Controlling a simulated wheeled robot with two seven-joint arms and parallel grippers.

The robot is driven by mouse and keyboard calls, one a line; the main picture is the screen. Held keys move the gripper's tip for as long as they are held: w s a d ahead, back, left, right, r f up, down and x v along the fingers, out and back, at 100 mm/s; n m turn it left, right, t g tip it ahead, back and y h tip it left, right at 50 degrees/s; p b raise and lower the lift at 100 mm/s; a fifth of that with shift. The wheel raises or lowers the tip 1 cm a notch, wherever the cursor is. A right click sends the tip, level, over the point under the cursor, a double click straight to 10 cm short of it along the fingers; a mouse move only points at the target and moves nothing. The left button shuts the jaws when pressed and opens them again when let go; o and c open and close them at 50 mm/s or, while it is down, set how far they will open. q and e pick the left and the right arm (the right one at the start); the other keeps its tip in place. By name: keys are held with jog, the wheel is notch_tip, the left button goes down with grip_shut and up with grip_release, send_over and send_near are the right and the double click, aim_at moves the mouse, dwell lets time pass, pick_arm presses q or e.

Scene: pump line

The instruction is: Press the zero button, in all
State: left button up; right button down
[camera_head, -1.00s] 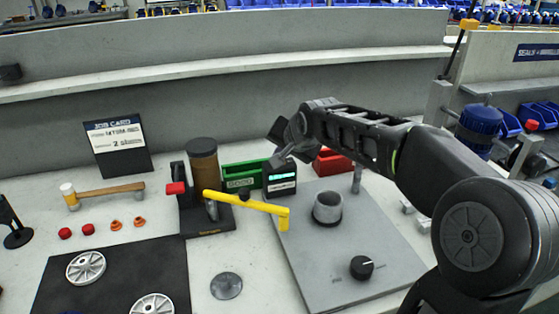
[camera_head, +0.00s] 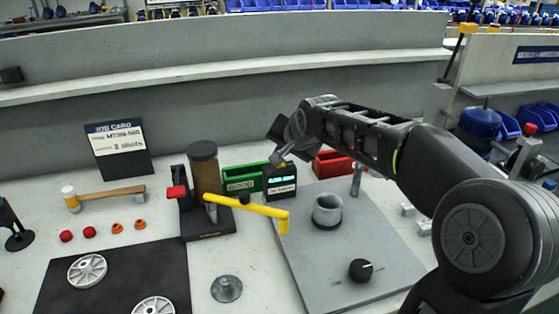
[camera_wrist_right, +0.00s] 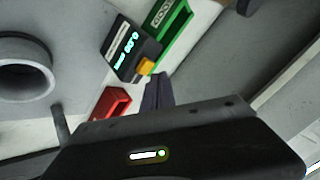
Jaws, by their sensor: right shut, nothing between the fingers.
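The zero button is an orange-yellow block (camera_wrist_right: 146,66) at the edge of a small dark display box (camera_wrist_right: 128,50) with lit cyan digits. The display box also shows in the head view (camera_head: 281,183), behind the grey plate. My right gripper (camera_wrist_right: 157,92) is shut and empty, its dark fingertips close to the button in the right wrist view. A small gap seems to lie between them, but contact is hard to judge. In the head view my right gripper (camera_head: 278,158) is just above the box and partly covers its top. My left gripper is not in view.
Green bin (camera_head: 241,178) and red bin (camera_head: 331,163) flank the display box. A yellow-handled lever (camera_head: 246,206) stands in front, beside a brown cylinder (camera_head: 204,166). A grey plate (camera_head: 330,270) carries a metal cup (camera_head: 327,210) and a black knob (camera_head: 360,269).

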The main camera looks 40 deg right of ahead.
jog(key=shift+r, duration=0.1)
jog(key=shift+r+p, duration=1.7)
jog(key=shift+r, duration=0.8)
jog(key=shift+f, duration=0.1)
